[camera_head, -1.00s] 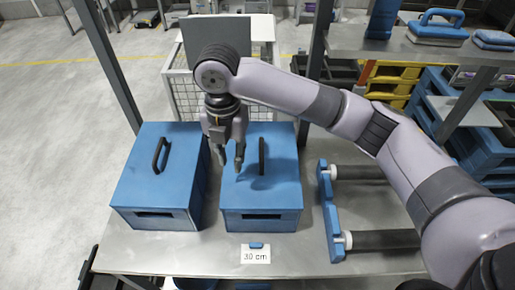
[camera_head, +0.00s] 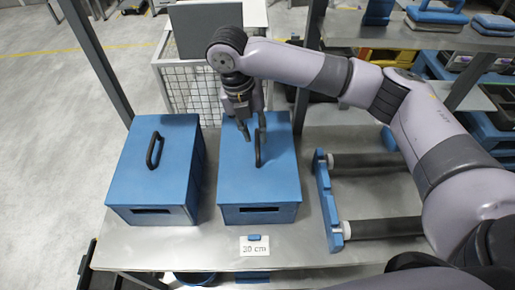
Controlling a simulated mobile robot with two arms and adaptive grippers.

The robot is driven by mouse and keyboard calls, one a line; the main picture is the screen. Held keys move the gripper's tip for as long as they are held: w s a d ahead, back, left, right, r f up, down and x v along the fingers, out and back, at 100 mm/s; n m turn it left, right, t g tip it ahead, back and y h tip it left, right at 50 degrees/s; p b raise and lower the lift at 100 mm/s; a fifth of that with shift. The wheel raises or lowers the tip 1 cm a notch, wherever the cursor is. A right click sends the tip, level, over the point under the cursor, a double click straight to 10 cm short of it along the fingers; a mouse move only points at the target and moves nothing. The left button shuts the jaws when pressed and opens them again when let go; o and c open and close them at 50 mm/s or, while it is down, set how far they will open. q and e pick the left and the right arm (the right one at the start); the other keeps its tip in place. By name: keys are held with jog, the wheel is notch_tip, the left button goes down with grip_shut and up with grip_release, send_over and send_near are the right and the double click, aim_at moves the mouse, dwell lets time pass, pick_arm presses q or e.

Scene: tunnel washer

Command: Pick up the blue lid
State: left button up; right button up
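Two blue boxes with blue lids and black handles stand side by side on the grey table. The left lid (camera_head: 178,160) has its handle (camera_head: 155,150) in clear view. The right lid (camera_head: 273,180) has its handle (camera_head: 258,152) partly hidden by my gripper. My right gripper (camera_head: 254,139) points down over the right lid, its fingers apart, close to the handle. I cannot tell whether a finger touches the handle. My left gripper is not in view.
A card reading 30 cm (camera_head: 254,246) is at the table's front edge. A blue rack with dark rollers (camera_head: 328,205) lies to the right, under my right arm. A white wire cage (camera_head: 195,95) stands behind the boxes. A shelf (camera_head: 395,38) with blue items is at the upper right.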

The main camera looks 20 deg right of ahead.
aim_at(257, 145)
jog(key=shift+s+d+f+p, duration=0.15)
jog(key=shift+f+p, duration=0.15)
jog(key=shift+f, duration=0.75)
jog(key=shift+d+f+p, duration=0.15)
jog(key=shift+f+p, duration=0.15)
jog(key=shift+f, duration=0.7)
jog(key=shift+s+d+f+p, duration=0.15)
jog(key=shift+f+p, duration=0.15)
jog(key=shift+f, duration=0.75)
jog(key=shift+w, duration=0.1)
grip_shut()
